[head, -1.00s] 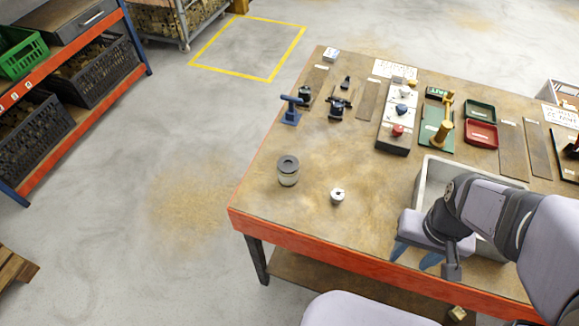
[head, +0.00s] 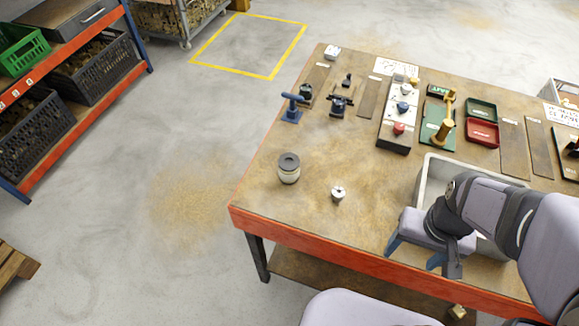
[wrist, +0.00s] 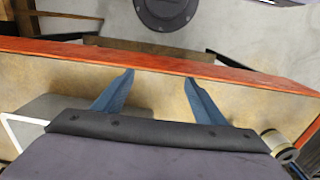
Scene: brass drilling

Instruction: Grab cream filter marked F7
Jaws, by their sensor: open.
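A squat cream cylinder with a dark grey top (head: 289,168) stands upright on the left part of the bench; it looks like the cream filter, but no F7 marking is readable. My gripper (head: 413,256) is well to its right, near the bench's front edge. Its blue fingers are spread and empty; they also show in the wrist view (wrist: 160,77), with the red bench edge beyond them. A small pale round part (head: 338,193) stands between the cylinder and my gripper. A pale cylinder (wrist: 272,143) shows at the lower right of the wrist view; I cannot tell which part it is.
A grey bin (head: 424,186) stands beside my arm and is partly hidden by it. A blue tool (head: 292,110), a vise (head: 338,106), a rack of coloured knobs (head: 394,146) and red (head: 482,134) and green trays line the back. Bench around the cylinder is clear.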

